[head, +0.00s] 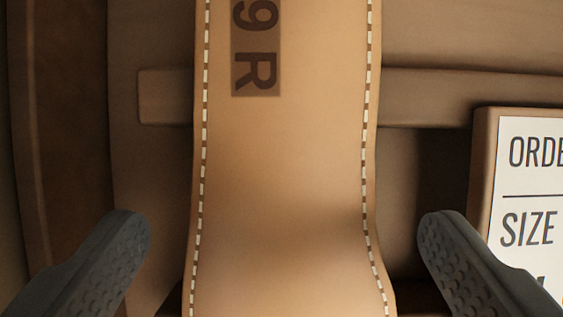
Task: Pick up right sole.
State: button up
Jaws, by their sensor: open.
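The right sole (290,160) is tan leather with white dashed stitching along both edges. It runs up the middle of the view and is cut off at the top and bottom. A dark stamp on it reads "9 R", turned sideways. My gripper (284,230) is open, with one dark textured finger on each side of the sole. Gaps show between each finger and the sole's edges. The sole's ends are out of view.
A brown wooden support with a crossbar (165,97) lies behind the sole. An order card (530,200) in a wooden frame, with "ORDE" and "SIZE" visible, stands at the right, close to my right finger.

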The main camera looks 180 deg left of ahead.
jog(key=shift+w+f, duration=0.1)
jog(key=shift+f, duration=0.15)
jog(key=c, duration=1.1)
jog(key=shift+r, duration=0.1)
